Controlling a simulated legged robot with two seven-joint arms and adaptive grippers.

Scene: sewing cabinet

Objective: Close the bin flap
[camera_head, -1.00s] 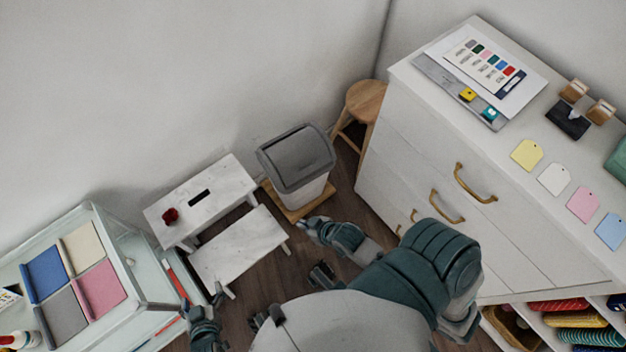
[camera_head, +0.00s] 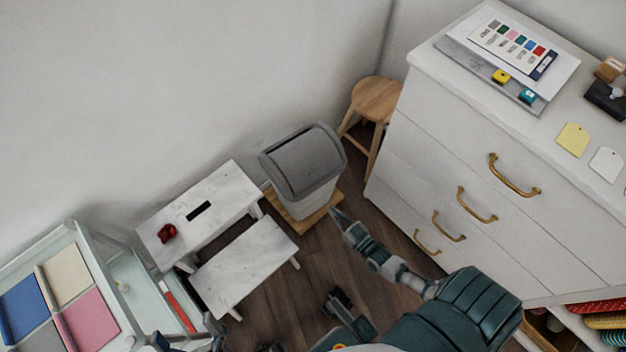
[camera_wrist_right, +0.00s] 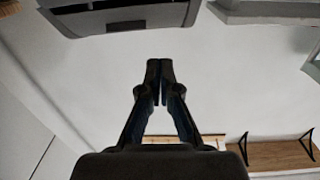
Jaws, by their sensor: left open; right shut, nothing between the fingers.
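The bin (camera_head: 297,200) is a light grey box with a darker grey lid, standing on a wooden base by the wall. Its grey flap (camera_head: 302,162) fills the lid top; a dark line runs along its left edge, and I cannot tell how far it is tilted. My right gripper (camera_head: 337,214) is shut and empty, just right of the bin's lower front, apart from the flap. In the right wrist view its fingertips (camera_wrist_right: 160,66) meet, and the dark lid (camera_wrist_right: 120,18) shows beyond them. My left gripper (camera_head: 188,343) is open at the bottom edge, mostly cut off.
A white marble-look step stool (camera_head: 240,270) with a red object (camera_head: 167,233) stands left of the bin. A wooden stool (camera_head: 375,98) is behind right, and a white drawer cabinet (camera_head: 470,150) stands right. Bare floor (camera_head: 395,232) lies between bin and cabinet.

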